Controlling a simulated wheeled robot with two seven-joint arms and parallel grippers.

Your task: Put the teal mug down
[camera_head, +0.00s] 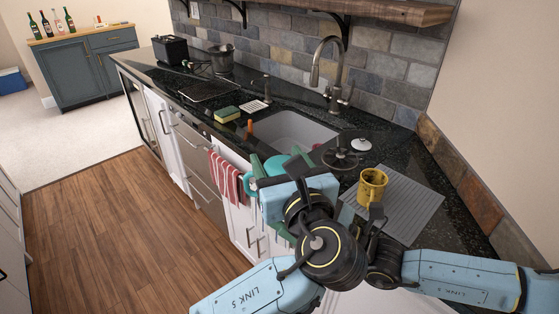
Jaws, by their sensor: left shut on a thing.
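The teal mug (249,183) shows in the head view at the counter's front edge by the sink, mostly hidden behind my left gripper. My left gripper (272,168) is shut on it. I cannot tell whether the mug touches the counter. My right gripper (376,218) is just in front of a yellow mug (372,187); its fingers are too hidden to tell whether they are open or shut.
The yellow mug stands on a grey ribbed mat (415,204) on the dark counter (450,172). Behind my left gripper are the sink (292,130) and tall faucet (334,75). A sponge (227,114) lies left of the sink. A striped towel (226,178) hangs in front.

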